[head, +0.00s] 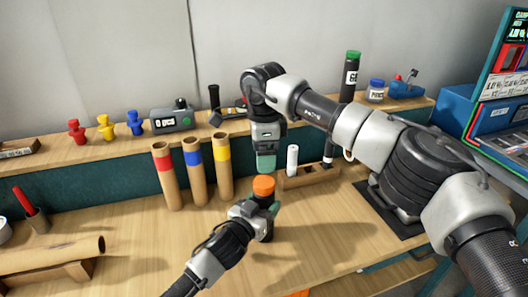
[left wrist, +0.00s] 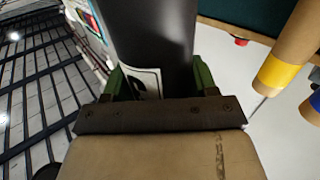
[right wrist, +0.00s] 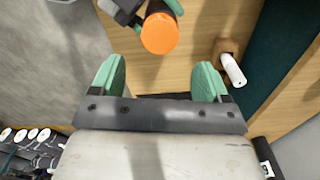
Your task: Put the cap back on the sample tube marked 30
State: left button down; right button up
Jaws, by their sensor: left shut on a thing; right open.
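My left gripper (head: 258,212) is shut on a dark sample tube (head: 267,230), which stands roughly upright over the bench. An orange cap (head: 263,184) sits at the tube's top; whether it is fully seated cannot be told. The left wrist view shows the dark tube (left wrist: 155,35) between the green fingers, with part of a white label; its number is not readable. My right gripper (head: 266,160) is open and empty, just above the orange cap and pointing down. In the right wrist view the orange cap (right wrist: 160,33) lies beyond the open fingers, not between them.
Cardboard tubes with red (head: 166,175), blue (head: 195,172) and yellow (head: 223,168) bands stand left of the tube. A wooden rack (head: 312,176) holding a white cylinder (head: 292,158) is at right. A green-capped black tube (head: 350,78) stands on the shelf. The front bench is mostly clear.

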aim_at(264, 181)
jog(key=shift+r+n, duration=0.1)
jog(key=shift+n, duration=1.1)
jog(key=shift+f, duration=4.05)
jog(key=c, duration=0.9)
jog(key=m, duration=0.6)
jog(key=shift+m, duration=0.4)
jog(key=shift+c, duration=0.2)
jog(key=m, duration=0.5)
jog(key=o, duration=1.1)
